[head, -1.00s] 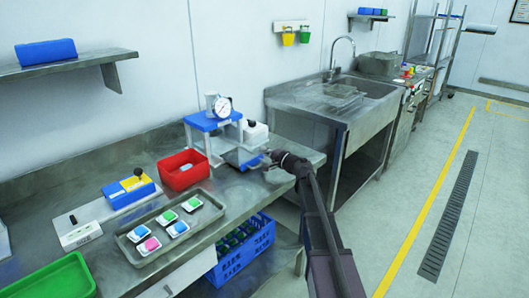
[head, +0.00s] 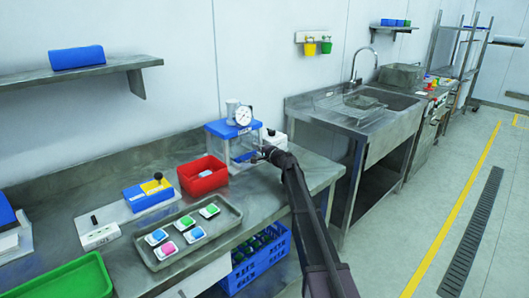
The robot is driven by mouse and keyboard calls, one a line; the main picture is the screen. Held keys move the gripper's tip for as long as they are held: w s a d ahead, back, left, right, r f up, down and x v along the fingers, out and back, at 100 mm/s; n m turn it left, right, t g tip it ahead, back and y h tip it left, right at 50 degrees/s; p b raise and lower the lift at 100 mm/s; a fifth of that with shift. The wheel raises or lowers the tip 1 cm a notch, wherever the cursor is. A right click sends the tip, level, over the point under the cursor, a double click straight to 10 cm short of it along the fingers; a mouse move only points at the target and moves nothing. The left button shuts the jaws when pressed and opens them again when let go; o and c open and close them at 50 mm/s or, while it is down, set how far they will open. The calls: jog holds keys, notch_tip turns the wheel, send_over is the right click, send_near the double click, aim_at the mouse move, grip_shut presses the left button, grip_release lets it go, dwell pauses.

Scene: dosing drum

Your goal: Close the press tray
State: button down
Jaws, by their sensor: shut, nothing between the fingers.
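The press (head: 234,129) stands on the steel bench near the wall, with a blue top plate, clear-looking sides and a round white gauge (head: 243,116) above. Its grey tray (head: 243,153) shows low between the legs and appears to be inside the frame; its front edge is partly hidden by my gripper. My gripper (head: 261,153) is shut and empty, right at the front of the press by the tray. The view is too small to tell whether it touches the tray.
A red bin (head: 203,176) stands left of the press. A flat tray (head: 183,243) holds several small coloured packs. A blue-yellow device (head: 150,193) with a black knob sits behind it. A blue crate (head: 257,262) is below the bench.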

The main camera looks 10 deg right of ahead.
jog(key=shift+w+a+r, duration=0.1)
jog(key=shift+w+a, duration=0.1)
jog(key=shift+w, duration=0.1)
dwell(0.4)
jog(key=shift+s+d, duration=0.35)
jog(key=shift+s, duration=0.25)
jog(key=v, duration=1.3)
jog(key=shift+d, duration=0.15)
